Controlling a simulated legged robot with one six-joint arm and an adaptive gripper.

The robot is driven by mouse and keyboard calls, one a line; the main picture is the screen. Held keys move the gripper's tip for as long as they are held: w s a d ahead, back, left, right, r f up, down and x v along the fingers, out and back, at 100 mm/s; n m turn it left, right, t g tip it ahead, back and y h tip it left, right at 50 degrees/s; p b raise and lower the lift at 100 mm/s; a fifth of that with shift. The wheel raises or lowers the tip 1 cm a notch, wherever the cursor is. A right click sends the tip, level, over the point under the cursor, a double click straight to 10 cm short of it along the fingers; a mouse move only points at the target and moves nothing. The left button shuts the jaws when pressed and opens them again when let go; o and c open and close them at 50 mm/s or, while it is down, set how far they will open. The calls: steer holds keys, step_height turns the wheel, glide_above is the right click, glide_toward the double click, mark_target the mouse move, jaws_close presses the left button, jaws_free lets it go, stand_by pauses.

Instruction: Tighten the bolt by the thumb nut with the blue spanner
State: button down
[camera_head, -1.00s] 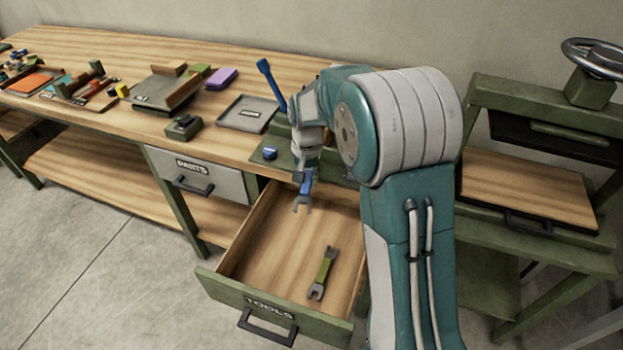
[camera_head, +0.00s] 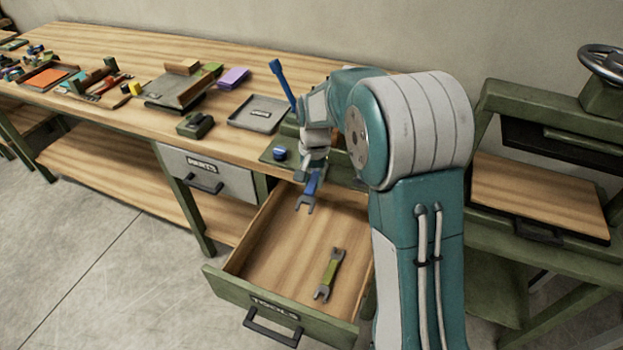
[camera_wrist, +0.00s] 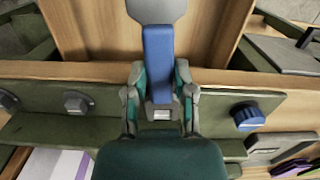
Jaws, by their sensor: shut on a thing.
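The blue spanner (camera_head: 312,184) is in my gripper (camera_head: 315,166), its grey open end pointing down over the open tools drawer. In the wrist view my gripper (camera_wrist: 160,95) is shut on the blue handle (camera_wrist: 158,62), and the spanner's head is cut off by the top edge. A blue knob (camera_head: 279,154) sits on a green plate left of my gripper; it also shows at the right of the wrist view (camera_wrist: 247,117). A grey bolt-like head (camera_wrist: 76,103) is on the green strip at the left of the wrist view. I cannot tell which is the thumb nut.
The tools drawer (camera_head: 222,284) is pulled out, with a green spanner (camera_head: 329,274) lying in it. A blue lever (camera_head: 282,84) stands up behind my gripper. A grey tray (camera_head: 236,121) and other items lie on the bench to the left. A stand with a handwheel (camera_head: 606,64) is at right.

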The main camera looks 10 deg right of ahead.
steer(key=shift+r, duration=0.1)
steer(key=shift+r, duration=2.15)
